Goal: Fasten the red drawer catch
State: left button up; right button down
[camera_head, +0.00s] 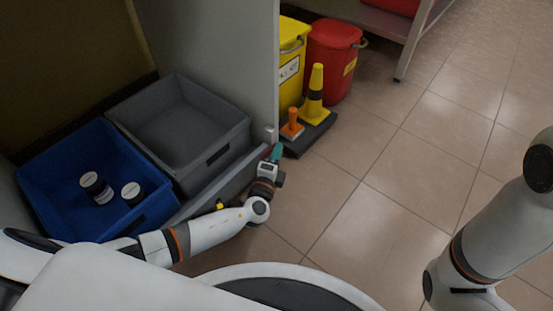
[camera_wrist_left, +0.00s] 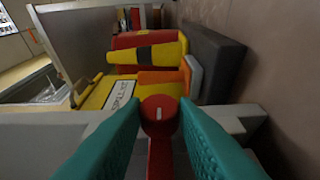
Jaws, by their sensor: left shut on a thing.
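The red drawer catch (camera_wrist_left: 160,115) has a round red knob with a white mark and a red arm below it. It sits at the grey drawer front (camera_head: 225,183), which also shows in the left wrist view (camera_wrist_left: 75,125). My left gripper (camera_head: 276,153) is at the right end of the drawer front. Its teal fingers (camera_wrist_left: 161,125) are shut on the catch, one on each side of it. In the head view the gripper largely hides the catch. My right arm is at the right edge and its gripper is out of view.
A yellow bin (camera_head: 291,72), red bin (camera_head: 332,60) and yellow cone (camera_head: 315,95) stand beyond. The tiled floor to the right is clear.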

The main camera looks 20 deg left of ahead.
pick_arm(q)
jog(key=shift+f, duration=0.15)
dwell(0.4)
jog(key=o, duration=1)
jog(key=s+p, duration=0.1)
jog(key=s, duration=0.3)
jog(key=s+p, duration=0.2)
jog(key=s, duration=0.2)
jog(key=s+p, duration=0.2)
jog(key=s, duration=0.2)
jog(key=shift+d+f, duration=0.1)
jog(key=shift+d, duration=0.2)
